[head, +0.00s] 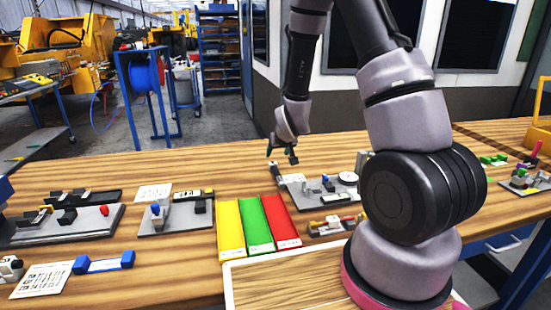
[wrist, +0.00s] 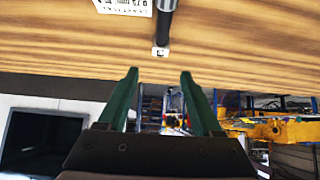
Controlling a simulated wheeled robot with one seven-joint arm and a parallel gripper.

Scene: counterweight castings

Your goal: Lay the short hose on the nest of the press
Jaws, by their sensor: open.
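My gripper (head: 282,153) is open and empty above the far part of the workbench; its green fingers also show in the wrist view (wrist: 160,76). A dark rod-like piece with a silver section and a pale end (wrist: 165,22), possibly the short hose, lies beyond the fingertips in the wrist view, apart from them. In the head view a small dark piece (head: 274,170) sits just below the gripper. I cannot tell for certain which fixture is the press; a grey plate with a round dial (head: 325,200) lies right of the gripper, partly behind my arm. Its nest is not clear.
Yellow (head: 231,231), green (head: 256,227) and red (head: 281,222) trays stand side by side at the front. Grey fixture plates (head: 60,232) and a blue-ended bar (head: 103,262) lie left. A printed card (wrist: 124,5) lies near the rod. Bare wood surrounds the gripper's left.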

